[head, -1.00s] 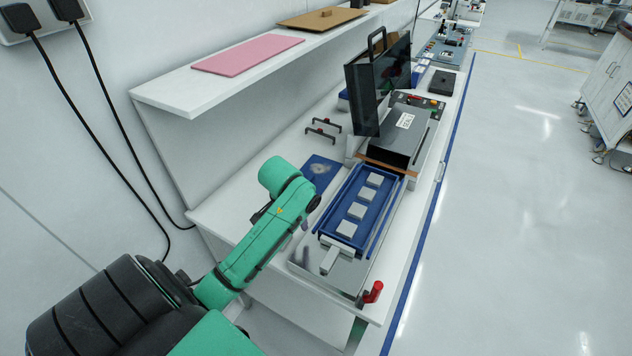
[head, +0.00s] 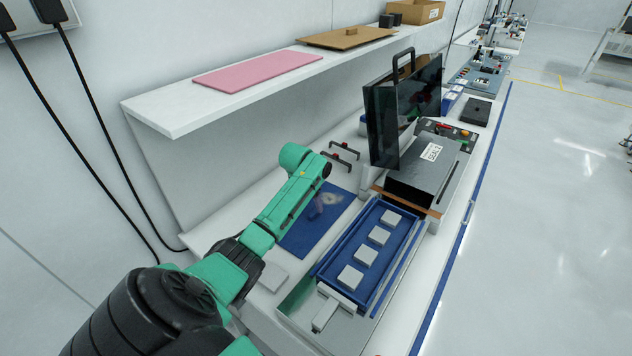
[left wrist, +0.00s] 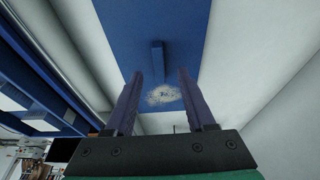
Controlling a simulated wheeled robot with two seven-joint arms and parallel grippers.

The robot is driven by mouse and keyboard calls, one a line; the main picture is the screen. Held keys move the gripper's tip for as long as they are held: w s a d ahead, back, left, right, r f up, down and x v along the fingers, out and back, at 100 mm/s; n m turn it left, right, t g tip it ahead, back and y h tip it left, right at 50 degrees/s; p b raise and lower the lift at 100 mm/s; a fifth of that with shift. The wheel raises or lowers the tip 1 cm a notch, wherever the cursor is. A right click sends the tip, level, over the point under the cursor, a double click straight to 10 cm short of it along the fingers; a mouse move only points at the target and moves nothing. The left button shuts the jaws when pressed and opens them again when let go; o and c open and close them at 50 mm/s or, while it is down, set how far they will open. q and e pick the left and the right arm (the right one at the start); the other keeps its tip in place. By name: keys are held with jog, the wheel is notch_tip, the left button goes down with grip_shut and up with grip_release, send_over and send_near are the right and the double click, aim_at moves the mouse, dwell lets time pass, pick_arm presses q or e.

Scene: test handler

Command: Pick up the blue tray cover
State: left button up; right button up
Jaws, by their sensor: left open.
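The blue tray cover (head: 300,236) is a flat blue panel lying on the white bench, left of the blue tray (head: 322,268) with its grey blocks. It also shows in the left wrist view (left wrist: 205,25), with a raised blue bar (left wrist: 158,60) and a whitish patch on it. My left gripper (left wrist: 160,74) is open and empty, its two purple fingers apart on either side of the bar's line. I cannot tell whether they touch the cover. In the head view my green left arm reaches above the cover and hides part of it. My right gripper is out of view.
A white shelf (head: 170,112) with a pink sheet (head: 258,72) overhangs behind the cover. Black handles (head: 345,150) stand beyond it. A machine with a dark upright panel (head: 385,120) stands to the right. A grey flat piece (head: 268,276) lies near my arm.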

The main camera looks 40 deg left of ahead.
aim_at(315, 210)
pick_arm(q)
jog(key=x, duration=0.3)
jog(key=shift+w+r, duration=0.1)
jog(key=shift+w, duration=0.1)
jog(key=shift+f, duration=0.4)
grip_shut()
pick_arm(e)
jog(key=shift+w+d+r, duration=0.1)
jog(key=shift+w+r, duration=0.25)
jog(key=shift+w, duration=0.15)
